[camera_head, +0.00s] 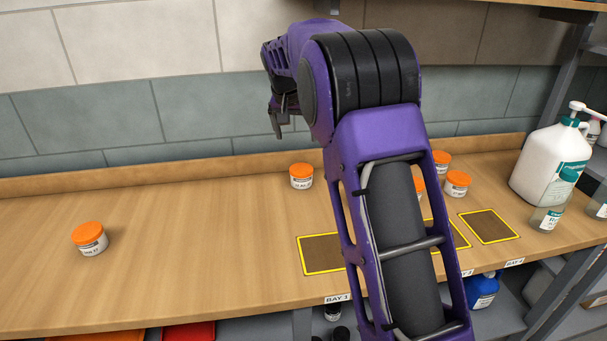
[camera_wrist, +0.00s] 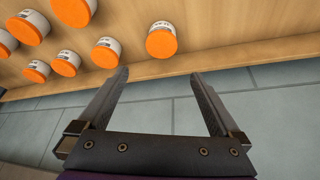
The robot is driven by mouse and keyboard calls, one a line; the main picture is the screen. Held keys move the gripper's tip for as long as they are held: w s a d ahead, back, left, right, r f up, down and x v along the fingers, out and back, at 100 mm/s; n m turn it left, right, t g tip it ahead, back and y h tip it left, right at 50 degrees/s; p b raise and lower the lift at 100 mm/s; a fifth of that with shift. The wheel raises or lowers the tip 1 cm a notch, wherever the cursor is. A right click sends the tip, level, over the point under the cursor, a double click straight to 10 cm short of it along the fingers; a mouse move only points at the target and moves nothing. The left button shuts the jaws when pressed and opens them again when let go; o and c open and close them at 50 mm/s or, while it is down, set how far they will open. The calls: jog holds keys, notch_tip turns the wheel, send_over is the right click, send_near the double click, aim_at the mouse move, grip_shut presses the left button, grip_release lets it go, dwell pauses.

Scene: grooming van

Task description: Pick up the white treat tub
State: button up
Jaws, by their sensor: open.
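Several white tubs with orange lids stand on the wooden counter, and their labels are too small to read, so I cannot tell which is the treat tub. One tub (camera_head: 302,177) stands near the back, below and right of my gripper (camera_head: 279,122). Another tub (camera_head: 90,240) stands alone at the left. More tubs (camera_head: 457,185) are at the right, partly behind my arm. In the wrist view, one tub (camera_wrist: 161,40) lies just beyond the open, empty fingers of my gripper (camera_wrist: 160,74), centred between them and apart from them. Several others are to its left.
Yellow-edged dark mats (camera_head: 489,226) lie along the counter's front, partly hidden by my arm. A large white pump jug (camera_head: 551,165) and smaller bottles stand at the right. A tiled wall (camera_head: 110,115) rises behind the counter. The counter's left-centre is clear.

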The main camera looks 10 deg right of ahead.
aim_at(301, 170)
jog(key=x, duration=1.2)
jog(key=shift+s+a+f+b, duration=0.15)
jog(key=shift+s+a+b, duration=0.05)
jog(key=shift+a+b, duration=0.1)
jog(key=shift+x, duration=3)
jog(key=shift+c, duration=0.2)
jog(key=c, duration=1.1)
